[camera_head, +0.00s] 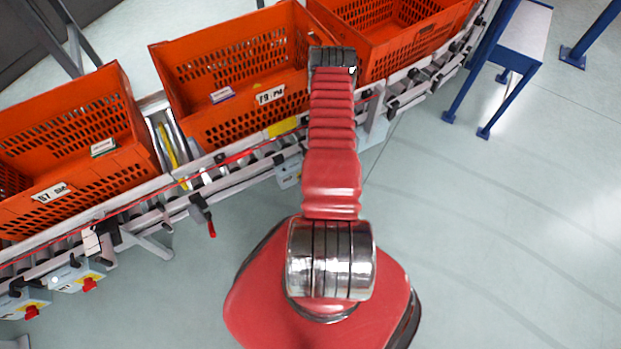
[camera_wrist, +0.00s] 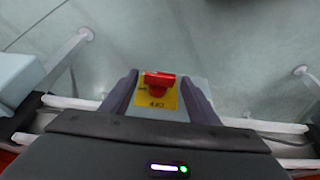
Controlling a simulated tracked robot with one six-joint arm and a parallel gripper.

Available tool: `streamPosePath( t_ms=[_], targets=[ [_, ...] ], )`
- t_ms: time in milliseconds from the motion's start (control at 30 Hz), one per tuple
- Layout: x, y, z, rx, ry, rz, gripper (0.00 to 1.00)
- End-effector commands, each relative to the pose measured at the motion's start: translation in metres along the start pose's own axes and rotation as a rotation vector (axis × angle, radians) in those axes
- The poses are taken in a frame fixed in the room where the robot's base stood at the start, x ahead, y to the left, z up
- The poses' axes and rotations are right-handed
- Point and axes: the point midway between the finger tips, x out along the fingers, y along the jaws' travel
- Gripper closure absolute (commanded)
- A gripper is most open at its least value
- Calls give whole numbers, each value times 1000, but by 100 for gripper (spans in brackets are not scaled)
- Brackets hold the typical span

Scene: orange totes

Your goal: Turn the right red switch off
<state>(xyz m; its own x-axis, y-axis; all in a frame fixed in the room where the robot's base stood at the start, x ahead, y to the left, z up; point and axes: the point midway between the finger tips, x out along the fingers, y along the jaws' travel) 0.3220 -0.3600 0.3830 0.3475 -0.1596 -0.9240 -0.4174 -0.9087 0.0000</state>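In the wrist view a red switch (camera_wrist: 158,79) sits on a yellow plate (camera_wrist: 168,101) with dark lettering, on a grey box. My gripper (camera_wrist: 160,78) is open, with one dark finger on each side of the switch. Gaps show between the fingers and the red knob, and I see no contact. In the head view my arm reaches up over the conveyor and its fingers are hidden. Two other red switches, a left one (camera_head: 31,312) and a right one (camera_head: 89,284), show at the lower left on grey boxes with yellow plates.
Orange totes, a left one (camera_head: 70,150), a middle one (camera_head: 235,80) and a right one (camera_head: 395,35), stand along the conveyor (camera_head: 235,178). A red-tipped lever (camera_head: 209,222) hangs from its front. A blue-legged stand (camera_head: 520,40) is at the upper right. The floor at the right is clear.

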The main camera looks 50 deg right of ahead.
Motion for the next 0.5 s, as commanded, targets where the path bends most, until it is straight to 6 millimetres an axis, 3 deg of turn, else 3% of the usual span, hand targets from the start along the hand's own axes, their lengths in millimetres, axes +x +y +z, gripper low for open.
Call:
streamPosePath(
  t_ms=[500],
  targets=[
    [0, 0, 0, 0, 0, 0, 82]
  ],
)
